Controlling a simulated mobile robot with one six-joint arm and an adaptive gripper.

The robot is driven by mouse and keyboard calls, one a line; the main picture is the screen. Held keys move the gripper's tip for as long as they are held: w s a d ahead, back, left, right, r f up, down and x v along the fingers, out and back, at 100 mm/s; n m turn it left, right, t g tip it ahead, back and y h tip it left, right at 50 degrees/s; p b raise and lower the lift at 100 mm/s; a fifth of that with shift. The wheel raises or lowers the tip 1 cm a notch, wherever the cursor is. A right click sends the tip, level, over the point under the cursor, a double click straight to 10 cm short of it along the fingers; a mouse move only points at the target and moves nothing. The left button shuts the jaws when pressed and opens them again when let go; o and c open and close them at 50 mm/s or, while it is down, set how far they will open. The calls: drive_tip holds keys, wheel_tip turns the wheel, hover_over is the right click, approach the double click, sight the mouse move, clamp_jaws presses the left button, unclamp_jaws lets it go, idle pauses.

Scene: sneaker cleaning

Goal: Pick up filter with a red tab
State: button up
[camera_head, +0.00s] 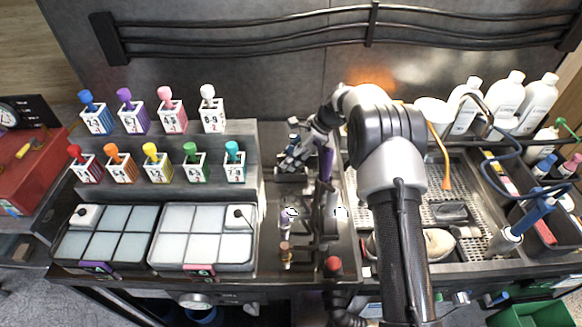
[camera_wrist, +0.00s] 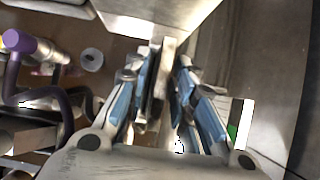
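The left one (camera_head: 128,243) has a purple tab (camera_head: 98,267). My gripper (camera_head: 291,163) is right of the stepped rack, behind and to the right of both filters and apart from them. In the wrist view my gripper (camera_wrist: 168,78) shows blue-padded fingers close together, with a pale upright strip between or on them; I cannot tell how far they are open. No filter shows in the wrist view.
The stepped rack (camera_head: 251,147) behind the filters holds several numbered blocks with coloured knobs. Small bottles, including a red-capped one (camera_head: 333,264), stand right of the filters. A perforated tray (camera_head: 440,183) and white bottles (camera_head: 505,97) are further right. Space above the filters looks clear.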

clamp_jaws()
